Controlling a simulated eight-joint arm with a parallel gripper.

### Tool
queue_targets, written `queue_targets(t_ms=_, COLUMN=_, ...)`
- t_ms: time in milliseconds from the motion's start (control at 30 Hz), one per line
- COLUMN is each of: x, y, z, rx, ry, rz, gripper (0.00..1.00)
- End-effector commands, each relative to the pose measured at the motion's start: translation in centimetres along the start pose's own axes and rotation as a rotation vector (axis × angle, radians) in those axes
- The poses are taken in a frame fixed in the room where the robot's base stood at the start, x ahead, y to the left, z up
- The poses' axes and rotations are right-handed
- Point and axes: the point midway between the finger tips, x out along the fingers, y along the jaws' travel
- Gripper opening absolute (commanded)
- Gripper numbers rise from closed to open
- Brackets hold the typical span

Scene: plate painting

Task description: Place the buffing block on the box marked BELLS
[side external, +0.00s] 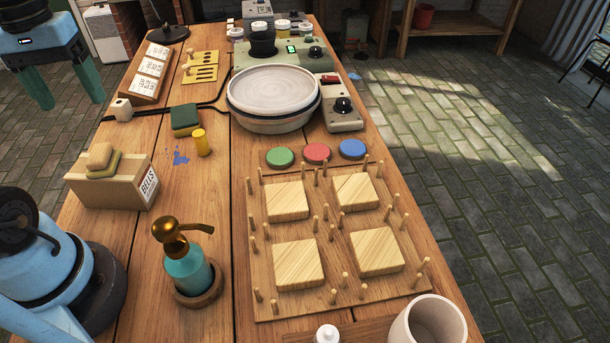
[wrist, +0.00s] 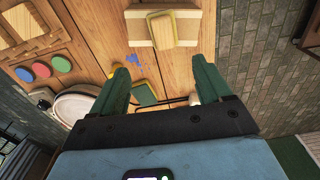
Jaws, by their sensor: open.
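The cardboard box marked BELLS (side external: 107,192) stands at the left of the table, its label on the right end. It also shows at the top of the wrist view (wrist: 137,32). A tan block on an olive-yellow layer, seemingly the buffing block (side external: 100,157), rests on top of the box, slightly turned; the wrist view shows it too (wrist: 163,30). A dark green block with a yellow underside (side external: 185,118) lies on the table behind the box. My gripper (side external: 71,101) is open and empty, raised well above the table at the upper left, apart from the box and both blocks.
A yellow cylinder (side external: 202,142) stands beside a blue paint splash (side external: 180,158). A teal pump bottle (side external: 187,268) stands in front of the box. A pale turntable (side external: 272,91) and a pegged board (side external: 262,298) occupy the right. A small pale block (side external: 122,110) and a black cable lie behind.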

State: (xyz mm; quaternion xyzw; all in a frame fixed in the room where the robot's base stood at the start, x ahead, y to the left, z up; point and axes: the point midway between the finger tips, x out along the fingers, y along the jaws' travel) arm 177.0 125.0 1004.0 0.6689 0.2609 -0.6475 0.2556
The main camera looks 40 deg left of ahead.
Motion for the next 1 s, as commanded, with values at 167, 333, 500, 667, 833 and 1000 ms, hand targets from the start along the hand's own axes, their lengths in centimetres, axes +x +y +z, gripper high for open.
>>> queue_targets(t_ms=167, x=3.1, y=5.0, z=-1.4, rx=0.236, ry=0.171, rz=0.044, gripper=0.78)
queue_targets(t_ms=333, x=5.9, y=11.3, z=-1.3, rx=0.501, ry=0.376, rz=0.130, gripper=0.78)
queue_targets(t_ms=500, x=7.2, y=15.5, z=0.0, rx=0.670, ry=0.514, rz=0.210, gripper=0.78)
queue_targets(t_ms=667, x=7.5, y=16.8, z=0.5, rx=0.722, ry=0.561, rz=0.240, gripper=0.78)
queue_targets(t_ms=833, x=7.5, y=16.8, z=0.5, rx=0.722, ry=0.563, rz=0.240, gripper=0.78)
queue_targets(t_ms=1000, x=7.5, y=16.8, z=0.5, rx=0.721, ry=0.561, rz=0.240, gripper=0.78)
